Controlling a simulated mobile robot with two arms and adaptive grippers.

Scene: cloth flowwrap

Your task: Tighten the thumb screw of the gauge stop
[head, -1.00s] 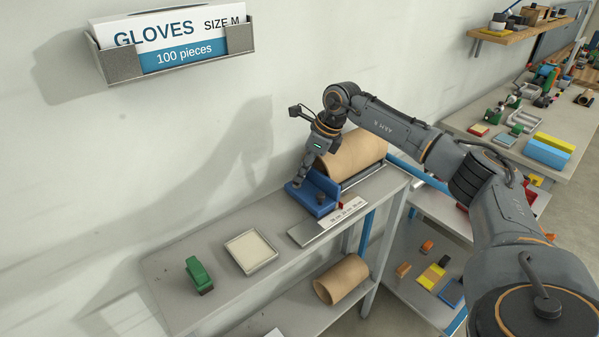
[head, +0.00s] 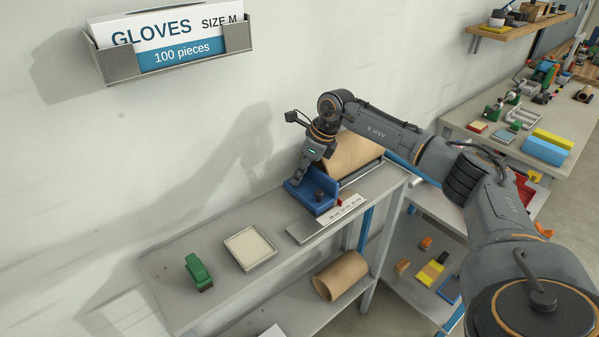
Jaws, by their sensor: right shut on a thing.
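The gauge stop (head: 322,206) is a blue L-shaped block on the grey shelf top, beside a ruler strip with cm marks (head: 346,208). Its dark round thumb screw (head: 320,195) stands on the low part of the block. My right gripper (head: 297,181) reaches down from above and is shut on the gauge stop's left, upright part. The fingertips are small, and their exact contact is hard to see. The gripper is to the left of the thumb screw, apart from it. My left gripper is out of view.
A brown paper roll (head: 355,156) lies just behind the stop, with another roll (head: 342,276) on the lower shelf. A shallow tray (head: 272,258) and a green object (head: 197,270) stand left. A glove box holder (head: 119,67) hangs on the wall. The shelf between them is bare.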

